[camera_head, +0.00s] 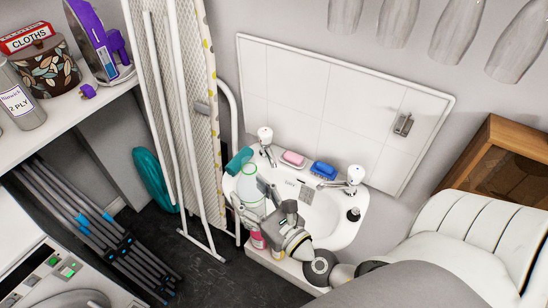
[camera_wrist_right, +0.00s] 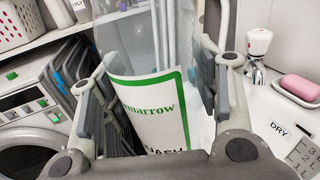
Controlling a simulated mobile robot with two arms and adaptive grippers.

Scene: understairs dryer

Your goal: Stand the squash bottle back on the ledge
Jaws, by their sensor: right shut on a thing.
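The squash bottle (camera_head: 250,183) is clear with a white, green-bordered label. It is at the left end of the white basin (camera_head: 322,222) in the head view and looks roughly upright. My right gripper (camera_head: 262,196) is shut on it, with a finger on either side. In the right wrist view the bottle (camera_wrist_right: 155,115) fills the space between the fingers, its label facing the camera. Its base is hidden, so I cannot tell whether it touches the basin's rim. My left gripper is not in view.
A teal item (camera_head: 238,160) lies close behind the bottle. Taps (camera_head: 265,136), pink soap (camera_head: 293,158) and a blue brush (camera_head: 323,170) sit along the basin's back edge. An ironing board (camera_head: 190,100) stands left, and a pink-labelled bottle (camera_head: 257,240) is below the basin.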

